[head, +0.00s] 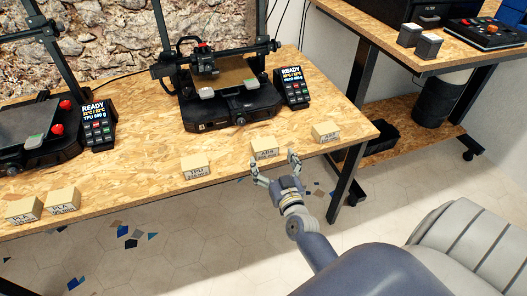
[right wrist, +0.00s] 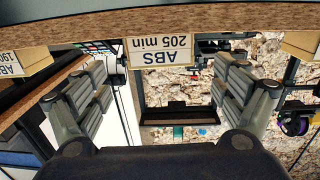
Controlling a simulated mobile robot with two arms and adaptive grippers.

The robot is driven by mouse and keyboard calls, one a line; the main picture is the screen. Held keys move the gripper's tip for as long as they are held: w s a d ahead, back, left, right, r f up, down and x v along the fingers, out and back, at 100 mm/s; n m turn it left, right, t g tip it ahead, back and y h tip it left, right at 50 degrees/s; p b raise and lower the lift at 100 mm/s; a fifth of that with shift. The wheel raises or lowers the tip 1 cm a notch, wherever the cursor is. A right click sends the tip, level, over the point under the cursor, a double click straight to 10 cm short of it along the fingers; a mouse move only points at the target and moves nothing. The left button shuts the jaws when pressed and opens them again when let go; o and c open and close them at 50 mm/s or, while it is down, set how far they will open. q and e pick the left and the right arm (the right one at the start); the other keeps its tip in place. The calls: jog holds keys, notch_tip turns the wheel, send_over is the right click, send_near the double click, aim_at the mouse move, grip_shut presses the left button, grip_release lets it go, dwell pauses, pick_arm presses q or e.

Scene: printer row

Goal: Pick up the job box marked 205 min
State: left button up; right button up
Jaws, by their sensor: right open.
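The job box marked ABS 205 min (right wrist: 160,50) is a small tan box with a white label. It shows upside down between my open fingers in the right wrist view. In the head view this box (head: 264,147) sits near the front edge of the wooden table, its label too small to read fully. My right gripper (head: 276,164) is open and empty just in front of it, with its fingers pointing at the box. I see no contact with the box. My left gripper is not in view.
Another ABS box (head: 326,132) stands to the right, its label starting 190 in the wrist view (right wrist: 20,63). A TPU box (head: 195,166) and two PLA boxes (head: 23,209) stand to the left. A printer (head: 225,95) stands behind.

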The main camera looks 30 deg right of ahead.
aim_at(267, 150)
jog(key=shift+w+d, duration=0.1)
jog(key=shift+w, duration=0.3)
jog(key=shift+w+r, duration=0.1)
jog(key=shift+w, duration=0.1)
jog(key=x, duration=0.4)
jog(key=shift+w+d, duration=0.1)
jog(key=shift+w, duration=0.35)
jog(key=shift+c, duration=0.8)
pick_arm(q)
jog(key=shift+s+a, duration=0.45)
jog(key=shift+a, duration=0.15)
pick_arm(e)
jog(key=c, duration=1.1)
